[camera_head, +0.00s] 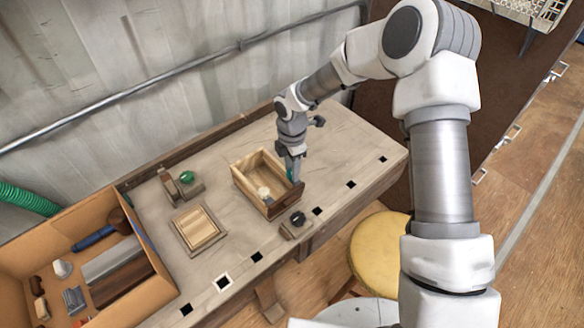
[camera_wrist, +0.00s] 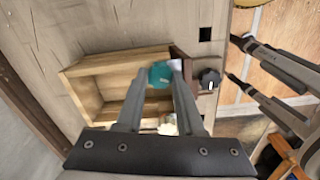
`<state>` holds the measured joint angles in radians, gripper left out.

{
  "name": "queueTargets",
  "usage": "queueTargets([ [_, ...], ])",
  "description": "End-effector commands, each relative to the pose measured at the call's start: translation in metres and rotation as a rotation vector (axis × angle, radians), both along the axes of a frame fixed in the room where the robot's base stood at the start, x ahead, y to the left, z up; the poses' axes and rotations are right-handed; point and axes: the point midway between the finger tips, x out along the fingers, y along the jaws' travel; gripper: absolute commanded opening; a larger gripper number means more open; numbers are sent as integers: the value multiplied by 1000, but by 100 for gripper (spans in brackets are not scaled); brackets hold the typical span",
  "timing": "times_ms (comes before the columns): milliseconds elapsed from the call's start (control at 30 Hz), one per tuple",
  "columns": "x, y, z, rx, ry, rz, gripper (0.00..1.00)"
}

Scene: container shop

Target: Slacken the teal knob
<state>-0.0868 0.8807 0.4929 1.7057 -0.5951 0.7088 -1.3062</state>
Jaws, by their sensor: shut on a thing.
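The teal knob (camera_wrist: 160,76) shows between my fingertips in the wrist view, near the dark end of an open wooden box (camera_wrist: 88,70). My gripper (camera_wrist: 166,72) is shut on the knob. In the head view my gripper (camera_head: 294,172) points down over the right end of the box (camera_head: 243,184), and only a sliver of the teal knob (camera_head: 290,174) shows beside the fingers. What the knob's underside joins is hidden.
A green knob (camera_head: 187,177) on a wooden block stands left on the workbench (camera_head: 345,150). A black knob (camera_head: 298,218) sits at the front edge. A framed wooden panel (camera_head: 198,229) lies left of the box. A cardboard box (camera_head: 50,240) of tools stands far left; a yellow stool (camera_head: 380,245) is in front.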

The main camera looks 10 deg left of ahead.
Motion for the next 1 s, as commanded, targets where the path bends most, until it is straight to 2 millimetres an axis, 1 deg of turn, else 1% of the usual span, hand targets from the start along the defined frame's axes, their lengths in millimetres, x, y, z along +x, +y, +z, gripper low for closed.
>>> queueTargets([
  [33, -1, -1, -1, -1, 2, -1, 40],
  [100, 0, -1, -1, -1, 2, -1, 53],
  [167, 0, -1, -1, -1, 2, -1, 64],
  [200, 0, 0, -1, -1, 2, -1, 68],
  [467, 0, 0, 0, -1, 1, -1, 68],
  [567, 0, 0, 5, 1, -1, -2, 68],
  [667, 1, 0, 17, 0, -2, -3, 68],
  [767, 1, 0, 37, 0, -4, -2, 68],
  [1000, 1, -1, 97, 1, -4, -4, 68],
])
